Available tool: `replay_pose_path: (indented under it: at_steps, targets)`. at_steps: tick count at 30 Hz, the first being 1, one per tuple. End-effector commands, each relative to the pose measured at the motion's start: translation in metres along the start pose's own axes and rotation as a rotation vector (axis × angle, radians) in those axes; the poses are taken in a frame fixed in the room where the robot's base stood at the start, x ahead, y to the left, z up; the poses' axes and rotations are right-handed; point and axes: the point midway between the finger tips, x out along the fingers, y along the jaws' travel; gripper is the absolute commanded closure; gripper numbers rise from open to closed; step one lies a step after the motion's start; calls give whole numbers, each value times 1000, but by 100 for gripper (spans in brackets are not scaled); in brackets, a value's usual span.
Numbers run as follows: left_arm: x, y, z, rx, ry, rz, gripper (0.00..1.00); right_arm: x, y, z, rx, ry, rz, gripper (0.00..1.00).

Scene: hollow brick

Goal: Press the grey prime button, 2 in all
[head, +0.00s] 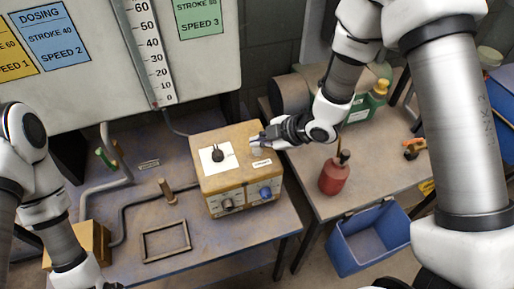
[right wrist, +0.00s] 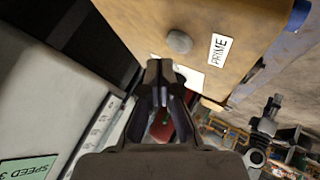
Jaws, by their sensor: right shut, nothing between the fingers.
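The grey prime button (right wrist: 179,41) is a round grey cap on the wooden box top, beside a white PRIME label (right wrist: 217,48) in the right wrist view. In the head view the wooden box (head: 235,185) stands on the bench, and its label (head: 262,162) shows below my gripper tip. My right gripper (head: 262,139) is shut and empty at the box's right edge. In the wrist view its fingertips (right wrist: 160,72) point at the box, just short of the button in the picture; contact cannot be seen. Only a dark bit of my left gripper (head: 108,285) shows at the bottom edge.
The box carries a black knob (head: 217,155) on a white plate, and front dials. A red bottle (head: 335,176) and green container (head: 366,105) stand on the right bench. A blue bin (head: 367,240) is below. A small frame (head: 166,241) lies on the left bench.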

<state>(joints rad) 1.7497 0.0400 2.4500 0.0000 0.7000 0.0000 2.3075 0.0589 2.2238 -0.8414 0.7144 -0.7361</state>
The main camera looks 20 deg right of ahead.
Motion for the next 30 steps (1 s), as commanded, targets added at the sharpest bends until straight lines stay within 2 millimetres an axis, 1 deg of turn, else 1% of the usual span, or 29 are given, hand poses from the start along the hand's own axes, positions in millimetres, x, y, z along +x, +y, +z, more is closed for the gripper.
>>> replay_pose_path:
  at_steps: [1, 3, 12, 30]
  targets:
    - [-8, 0, 0, 0, 0, 0, 63, -6, 5, -5, 0, 0, 1, 100]
    - [-15, 0, 0, 0, 0, 0, 63, -12, 9, -9, -1, 0, 1, 100]
    - [-39, 0, 0, 0, 0, 0, 63, -32, 24, -23, 0, 1, 1, 100]
    - [-38, 0, 0, 0, 0, 0, 63, -32, 23, -23, 0, 0, 0, 100]
